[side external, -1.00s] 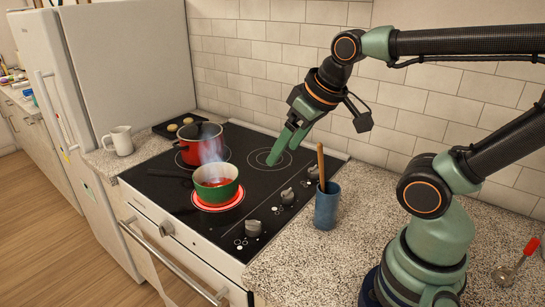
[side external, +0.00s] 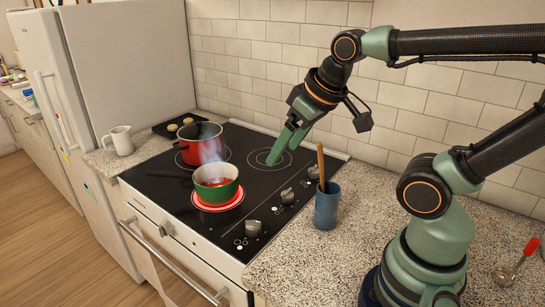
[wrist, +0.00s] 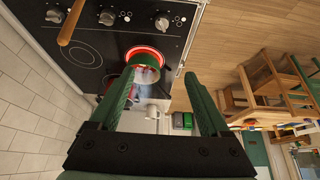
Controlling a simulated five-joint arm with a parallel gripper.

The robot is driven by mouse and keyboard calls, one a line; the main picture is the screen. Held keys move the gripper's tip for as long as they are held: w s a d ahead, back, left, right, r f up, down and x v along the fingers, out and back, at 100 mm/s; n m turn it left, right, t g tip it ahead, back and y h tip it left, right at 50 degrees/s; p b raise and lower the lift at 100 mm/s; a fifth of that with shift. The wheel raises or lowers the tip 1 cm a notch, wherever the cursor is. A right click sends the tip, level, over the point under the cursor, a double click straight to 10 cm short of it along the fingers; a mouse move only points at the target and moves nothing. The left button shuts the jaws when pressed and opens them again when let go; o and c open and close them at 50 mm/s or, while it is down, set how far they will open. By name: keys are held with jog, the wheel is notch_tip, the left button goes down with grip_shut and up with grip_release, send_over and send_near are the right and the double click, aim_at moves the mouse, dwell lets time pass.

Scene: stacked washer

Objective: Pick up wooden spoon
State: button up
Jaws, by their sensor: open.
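The wooden spoon (side external: 321,166) stands upright in a blue cup (side external: 327,207) on the speckled counter, just right of the stove. Only its handle shows; the lower end is hidden inside the cup. In the wrist view the wooden handle (wrist: 71,24) shows at the upper left, outside the finger gap. My gripper (side external: 284,147) is over the back right part of the stove, up and to the left of the spoon. Its green fingers are open and empty, and in the wrist view my gripper (wrist: 160,95) shows them spread apart.
A green pot (side external: 216,188) with red contents sits on a glowing burner. A red pot (side external: 199,145) stands behind it, with steam nearby. A white pitcher (side external: 119,141) is at the far left. A red-handled ladle (side external: 519,262) lies at the right. The tiled wall (side external: 420,110) is behind.

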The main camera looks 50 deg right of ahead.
jog(key=c, duration=0.5)
jog(key=shift+o, duration=0.2)
jog(key=m+g+y, duration=0.1)
jog(key=m+g, duration=0.7)
jog(key=m, duration=0.4)
send_over(320, 152)
jog(key=w+d, duration=0.1)
jog(key=w, duration=0.1)
jog(key=f, duration=0.1)
jog(key=x, duration=0.6)
jog(key=shift+s+f, duration=0.25)
jog(key=shift+f, duration=0.05)
jog(key=shift+d+x, duration=0.15)
jog(key=shift+x, duration=1.2)
jog(key=shift+d+x, duration=0.2)
jog(key=shift+x, duration=1.2)
